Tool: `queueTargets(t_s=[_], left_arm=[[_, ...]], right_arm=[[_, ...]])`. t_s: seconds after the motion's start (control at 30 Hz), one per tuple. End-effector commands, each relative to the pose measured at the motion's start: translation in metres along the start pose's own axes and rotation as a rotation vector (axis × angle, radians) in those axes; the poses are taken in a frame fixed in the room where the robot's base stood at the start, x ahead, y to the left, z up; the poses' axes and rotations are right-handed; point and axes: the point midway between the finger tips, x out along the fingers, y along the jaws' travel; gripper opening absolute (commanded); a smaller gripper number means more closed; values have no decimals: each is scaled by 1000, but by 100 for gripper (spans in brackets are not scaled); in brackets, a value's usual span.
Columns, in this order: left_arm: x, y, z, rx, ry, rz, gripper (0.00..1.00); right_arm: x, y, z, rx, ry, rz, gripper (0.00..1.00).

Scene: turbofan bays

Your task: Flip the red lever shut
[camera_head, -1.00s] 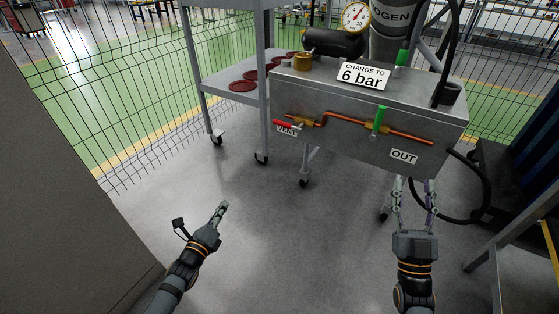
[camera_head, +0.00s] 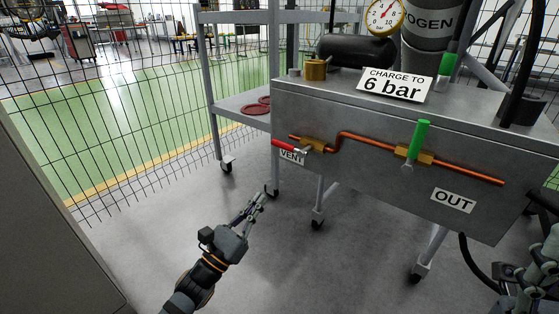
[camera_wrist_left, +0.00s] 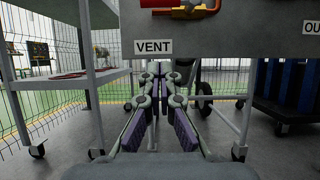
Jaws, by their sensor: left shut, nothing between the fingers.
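The red lever (camera_head: 285,143) sits on a brass valve (camera_head: 313,145) at the left end of a copper pipe on the front of a grey metal cart. It points left, just above the VENT label (camera_head: 291,156). In the left wrist view the red lever (camera_wrist_left: 160,3) is cut off by the top edge. My left gripper (camera_head: 258,199) is shut and empty, below and left of the lever and apart from it. Its fingers (camera_wrist_left: 160,77) point under the VENT panel. My right gripper (camera_head: 512,276) is partly cut off at the lower right; its jaws are unclear.
A green lever (camera_head: 420,140) stands upright on the pipe, above the OUT label (camera_head: 453,200). A pressure gauge (camera_head: 385,16) and a "CHARGE TO 6 bar" sign (camera_head: 394,84) are on top. A shelf trolley (camera_head: 238,103) stands left of the cart. Floor in front is clear.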

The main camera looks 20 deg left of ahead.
Motion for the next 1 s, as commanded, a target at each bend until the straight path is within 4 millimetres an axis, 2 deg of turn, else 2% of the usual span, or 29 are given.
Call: queueTargets(t_s=[0.27, 0.3, 0.43, 0.5, 0.67, 0.83, 1.0], left_arm=[[26, 1, 1, 0, -4, 5, 0], [34, 2, 5, 1, -5, 6, 0], [53, 1, 5, -3, -2, 5, 0], [70, 2, 8, -3, -5, 6, 0], [103, 1, 5, -5, -4, 4, 0], [107, 1, 29, -1, 0, 2, 0], [109, 1, 38, -1, 1, 2, 0]], right_arm=[[-1, 0, 0, 0, -2, -1, 48], [8, 1, 0, 1, -3, 1, 48], [20, 4, -2, 5, 1, 6, 48], [31, 6, -3, 8, 4, 10, 48], [43, 10, -6, 16, 14, 19, 48], [55, 12, -7, 26, 13, 19, 48], [58, 12, -8, 31, 12, 18, 48]])
